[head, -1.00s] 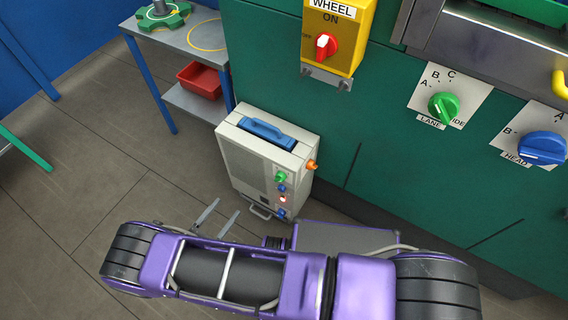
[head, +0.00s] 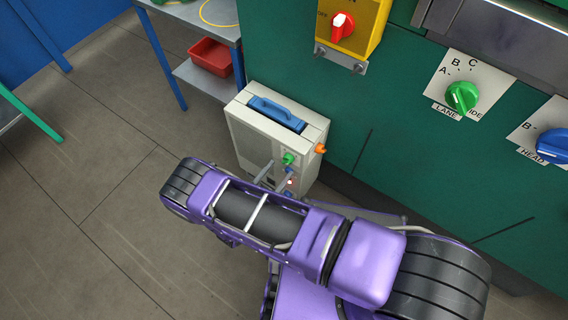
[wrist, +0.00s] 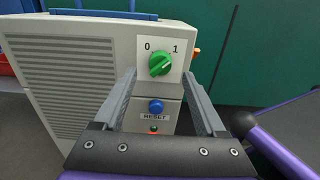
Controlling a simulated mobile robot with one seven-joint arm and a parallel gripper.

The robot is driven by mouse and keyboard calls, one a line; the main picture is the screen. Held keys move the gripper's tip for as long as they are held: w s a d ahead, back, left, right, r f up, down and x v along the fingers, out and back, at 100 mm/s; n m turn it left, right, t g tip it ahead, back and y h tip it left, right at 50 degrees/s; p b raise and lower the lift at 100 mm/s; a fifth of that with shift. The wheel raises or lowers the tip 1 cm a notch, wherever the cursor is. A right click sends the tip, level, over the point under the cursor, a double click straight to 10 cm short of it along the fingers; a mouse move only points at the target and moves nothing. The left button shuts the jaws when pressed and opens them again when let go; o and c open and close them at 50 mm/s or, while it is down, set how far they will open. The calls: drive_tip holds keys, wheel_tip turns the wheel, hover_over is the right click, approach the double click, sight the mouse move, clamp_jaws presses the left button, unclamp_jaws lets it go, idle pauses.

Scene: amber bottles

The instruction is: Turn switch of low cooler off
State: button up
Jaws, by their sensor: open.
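The low cooler (head: 250,137) is a cream box with a blue top handle, standing on the floor against the green cabinet. Its green rotary switch (head: 288,159) is on the front panel. In the wrist view the switch (wrist: 160,62) sits on a white plate marked 0 and 1, its pointer line slanting up right toward 1. My gripper (head: 277,175) is open and empty in front of the panel, just below the switch. In the wrist view my gripper's fingers (wrist: 158,95) stand either side of the panel, with the switch between and beyond their tips, apparently not touched.
Below the switch are a blue RESET button (wrist: 155,107) and a lit red lamp (wrist: 153,130). An orange knob (head: 320,149) sticks out of the cooler's right side. The green cabinet (head: 400,170) stands close on the right. Open floor (head: 110,200) lies left.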

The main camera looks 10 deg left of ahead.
sight(288, 160)
drive_tip(key=x, duration=0.3)
drive_tip(key=shift+w+d, duration=0.15)
drive_tip(key=shift+w, duration=0.1)
clamp_jaws()
